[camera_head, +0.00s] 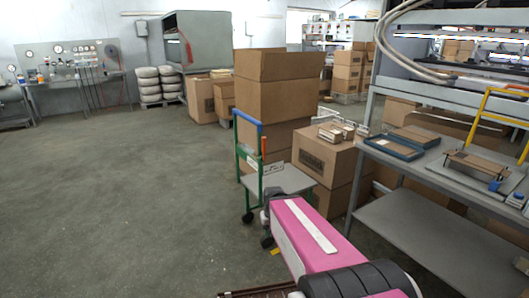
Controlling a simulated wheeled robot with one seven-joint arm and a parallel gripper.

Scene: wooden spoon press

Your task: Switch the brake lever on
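A small cart with a green frame (239,170) stands on the floor in the middle of the head view. It has a blue push handle (247,118) on top and a grey flat deck (287,179). An upright orange lever (264,148) rises beside the green frame, just below the handle's right end; it seems to be the brake lever. Its lower end is hard to make out. My pink arm reaches from the lower right toward the cart and covers part of its near side. My gripper's fingers do not show, and nothing is seen touching the lever.
Stacked cardboard boxes (277,101) stand right behind the cart. Another box stack (325,157) is to its right. A grey workbench (405,231) with blue trays (394,148) fills the right side. The concrete floor (130,200) to the left is clear.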

